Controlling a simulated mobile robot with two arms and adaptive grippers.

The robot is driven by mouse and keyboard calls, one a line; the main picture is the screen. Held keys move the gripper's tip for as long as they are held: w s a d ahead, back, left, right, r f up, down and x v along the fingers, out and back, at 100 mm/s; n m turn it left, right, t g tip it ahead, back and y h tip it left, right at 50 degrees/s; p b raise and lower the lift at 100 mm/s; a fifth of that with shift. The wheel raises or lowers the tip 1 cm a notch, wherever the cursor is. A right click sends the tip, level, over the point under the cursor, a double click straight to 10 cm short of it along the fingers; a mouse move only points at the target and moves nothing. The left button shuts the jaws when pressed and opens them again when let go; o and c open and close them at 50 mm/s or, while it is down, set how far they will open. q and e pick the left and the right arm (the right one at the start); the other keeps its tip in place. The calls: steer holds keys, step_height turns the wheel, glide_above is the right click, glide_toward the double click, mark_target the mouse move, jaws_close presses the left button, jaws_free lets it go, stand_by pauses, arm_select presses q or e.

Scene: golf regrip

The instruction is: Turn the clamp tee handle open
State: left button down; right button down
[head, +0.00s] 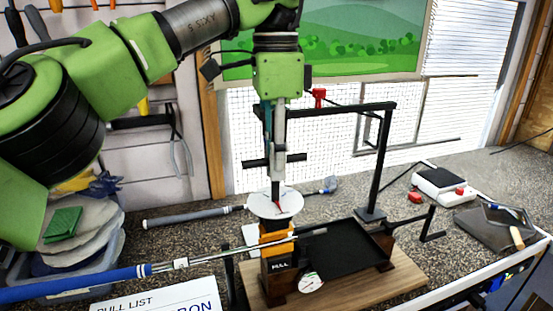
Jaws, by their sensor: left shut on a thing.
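My left gripper (276,150) points straight down over the clamp. It is shut on the black tee handle (294,158), whose crossbar sticks out on both sides of the fingers. Below it is a white disc (290,203) with a red mark, on top of the clamp (282,248), an orange and dark block. A golf club with a blue grip (75,283) comes in from the lower left, and its silver shaft runs to the clamp. The jaw contact with the shaft is too small to judge. My right gripper is not in view.
A black tray (340,255) sits right of the clamp on a wooden board (395,283). A black frame (383,150) stands behind it. A second club with a grey grip (190,217) lies behind. A white scale-like box (440,183) is at the right. A bin (60,288) stands left.

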arm_select(q)
steer(key=c, duration=1.9)
jaws_free()
steer(key=shift+a, duration=0.1)
